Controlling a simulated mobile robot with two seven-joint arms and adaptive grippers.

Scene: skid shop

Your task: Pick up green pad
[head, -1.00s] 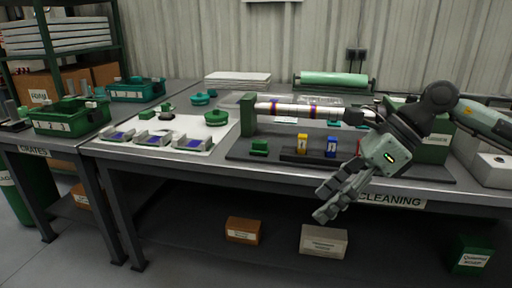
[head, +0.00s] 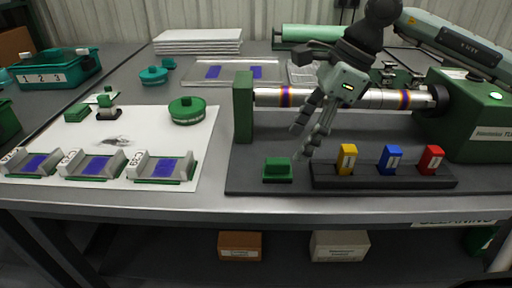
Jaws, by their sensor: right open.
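A small green pad (head: 278,169) lies on the dark mat (head: 240,155) near its front left part, left of the black block holder. My right gripper (head: 304,142) is open and empty. Its fingers point down and to the left, above and a little right of the pad, apart from it. My left gripper is not in the head view.
A black holder (head: 325,176) with yellow (head: 347,158), blue (head: 390,158) and red (head: 431,158) blocks stands right of the pad. Behind is a roller (head: 380,98) between green end supports (head: 243,105). A white sheet (head: 205,140) with grey trays (head: 160,166) lies left.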

